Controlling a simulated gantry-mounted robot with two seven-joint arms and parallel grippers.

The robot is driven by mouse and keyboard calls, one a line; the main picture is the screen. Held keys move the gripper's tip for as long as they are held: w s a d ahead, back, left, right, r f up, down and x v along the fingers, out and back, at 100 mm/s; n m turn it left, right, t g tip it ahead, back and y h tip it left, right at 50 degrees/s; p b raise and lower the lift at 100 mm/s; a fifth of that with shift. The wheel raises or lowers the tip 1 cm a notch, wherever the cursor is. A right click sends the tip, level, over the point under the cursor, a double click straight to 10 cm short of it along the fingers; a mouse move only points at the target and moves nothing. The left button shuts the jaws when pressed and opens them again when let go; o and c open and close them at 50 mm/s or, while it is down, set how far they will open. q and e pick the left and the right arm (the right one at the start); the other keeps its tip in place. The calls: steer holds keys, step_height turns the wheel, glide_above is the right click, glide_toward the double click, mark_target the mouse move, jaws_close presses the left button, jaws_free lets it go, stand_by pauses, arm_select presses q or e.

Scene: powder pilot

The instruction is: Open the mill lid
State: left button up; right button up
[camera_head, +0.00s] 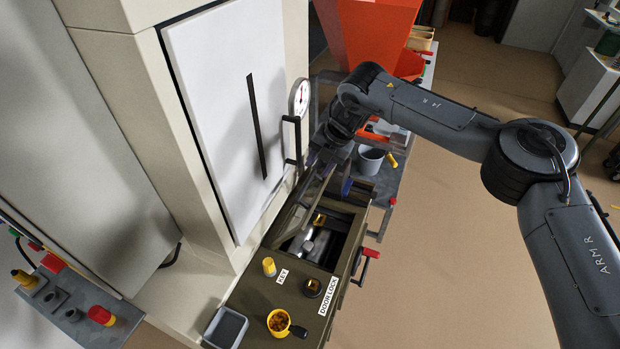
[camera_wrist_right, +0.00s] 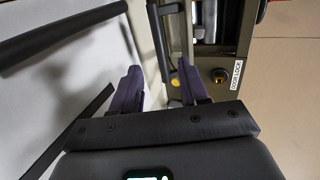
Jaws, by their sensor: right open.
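The mill is the olive box (camera_head: 345,270) below the white cabinet; its top opening shows a metal part inside. The mill lid (camera_head: 312,195) appears as a dark-framed panel standing tilted up on the cabinet side of the opening. My right gripper (camera_head: 335,176) is at the lid's raised upper end, partly hidden by its own wrist. In the right wrist view its two purple fingers (camera_wrist_right: 158,85) are apart. A dark bar (camera_wrist_right: 159,40), seemingly part of the lid, runs between and beyond them; contact is unclear. My left gripper is out of view.
The white cabinet door (camera_head: 215,100) with a black handle stands close left of my right gripper. A red-handled crank (camera_head: 370,254) sticks out right.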

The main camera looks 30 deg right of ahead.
mark_target(307, 182)
steer(key=x, duration=0.7)
steer(key=shift+w+a+f, duration=0.1)
steer(key=shift+f, duration=0.3)
jaws_close()
